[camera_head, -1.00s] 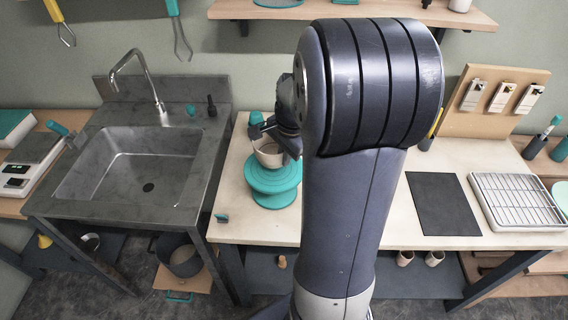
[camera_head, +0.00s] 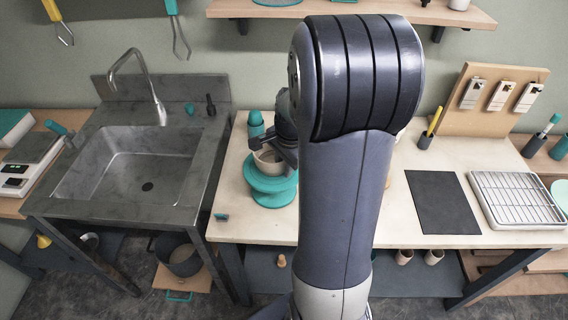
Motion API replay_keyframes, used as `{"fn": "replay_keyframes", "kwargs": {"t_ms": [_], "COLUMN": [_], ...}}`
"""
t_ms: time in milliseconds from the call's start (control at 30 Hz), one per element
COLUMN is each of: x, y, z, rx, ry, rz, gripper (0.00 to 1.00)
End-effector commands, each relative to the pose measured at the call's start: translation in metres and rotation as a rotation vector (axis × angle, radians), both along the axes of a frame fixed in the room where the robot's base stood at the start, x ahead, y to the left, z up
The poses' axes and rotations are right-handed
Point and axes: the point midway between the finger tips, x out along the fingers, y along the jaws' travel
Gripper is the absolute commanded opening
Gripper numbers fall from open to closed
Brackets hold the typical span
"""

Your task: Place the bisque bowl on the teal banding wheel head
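The teal banding wheel (camera_head: 270,188) stands on the pale worktable, right of the sink. The beige bisque bowl (camera_head: 267,160) is upright at the wheel head; I cannot tell whether it rests on the head or hangs just above it. My gripper (camera_head: 268,143) is at the bowl's rim, with one dark finger seen across its top right. My arm hides the rest of the gripper, so its opening and any grip on the bowl cannot be made out.
A teal cup-like item (camera_head: 256,122) stands just behind the bowl. A dark mat (camera_head: 442,203) and a wire rack tray (camera_head: 515,198) lie to the right. The sink (camera_head: 130,165) is at left.

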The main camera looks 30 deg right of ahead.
Motion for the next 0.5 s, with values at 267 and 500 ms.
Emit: {"fn": "replay_keyframes", "kwargs": {"t_ms": [267, 500], "x": [0.000, -0.007], "y": [-0.001, -0.002], "z": [0.010, 0.057], "rx": [-0.001, -0.003], "ry": [-0.003, -0.007], "rz": [0.000, -0.001], "gripper": [0.25, 0.25]}}
